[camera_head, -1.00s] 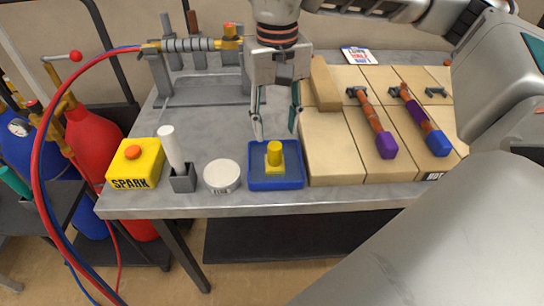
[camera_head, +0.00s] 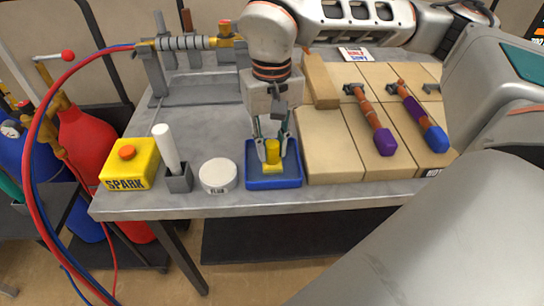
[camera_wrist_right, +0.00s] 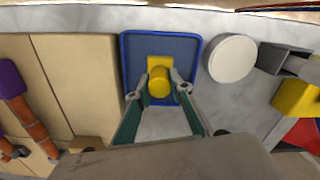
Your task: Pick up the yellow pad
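The yellow pad (camera_head: 272,153) has a square base with an upright round knob and sits in a shallow blue tray (camera_head: 259,182) near the table's front edge. In the wrist view the pad (camera_wrist_right: 159,81) lies between the fingertips of my right gripper (camera_wrist_right: 155,92). In the head view my right gripper (camera_head: 272,150) points down with its fingers on either side of the knob. The fingers are apart; contact with the knob is not clear. My left gripper is not in view.
A round white tin (camera_head: 218,174), a white stick in a grey holder (camera_head: 178,180) and a yellow SPARK box (camera_head: 130,165) stand left of the tray. Tan blocks (camera_head: 330,150) lie close on its right, with purple- and blue-ended torches (camera_head: 385,142) on them.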

